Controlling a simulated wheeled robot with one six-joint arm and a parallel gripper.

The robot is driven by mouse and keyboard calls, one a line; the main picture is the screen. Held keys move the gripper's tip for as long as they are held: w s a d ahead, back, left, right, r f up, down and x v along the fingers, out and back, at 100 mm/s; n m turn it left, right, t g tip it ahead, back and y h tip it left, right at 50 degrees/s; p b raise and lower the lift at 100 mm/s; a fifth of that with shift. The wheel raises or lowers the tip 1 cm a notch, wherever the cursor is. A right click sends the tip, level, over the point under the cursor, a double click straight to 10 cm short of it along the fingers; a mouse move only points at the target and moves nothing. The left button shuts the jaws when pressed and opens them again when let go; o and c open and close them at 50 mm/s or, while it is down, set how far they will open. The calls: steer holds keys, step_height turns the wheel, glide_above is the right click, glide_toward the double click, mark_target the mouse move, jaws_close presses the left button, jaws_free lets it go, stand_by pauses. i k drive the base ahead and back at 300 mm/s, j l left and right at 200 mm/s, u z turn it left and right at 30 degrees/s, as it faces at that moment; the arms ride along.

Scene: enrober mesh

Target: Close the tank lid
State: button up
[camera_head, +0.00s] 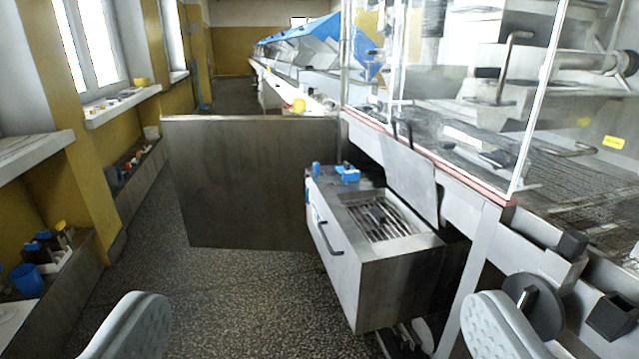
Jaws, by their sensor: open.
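The tank (395,285) is a steel box that juts out from under the machine, right of the middle. Its top has an opening with a metal grate (385,218), which shows uncovered. A flat grey panel that looks like the tank lid (408,172) stands raised and tilted behind the opening, with a dark handle at its upper edge. A dark handle (328,236) is on the tank's left side. My gripper (318,325) is open and empty, its two pale fingers at the bottom left and bottom right. It is in front of the tank and apart from it.
A large upright steel panel (240,185) stands left of the tank. The machine with clear guards (470,120) fills the right. Blue fittings (347,173) sit on the tank's far top. Speckled floor (230,290) is free at left, beside a wall ledge with bottles (45,245).

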mark_target(417, 189)
steer(key=i+l, duration=0.35)
steer(key=i, duration=0.15)
steer(key=i+l+z, duration=0.1)
steer(key=i+l, duration=0.3)
steer(key=i, duration=0.1)
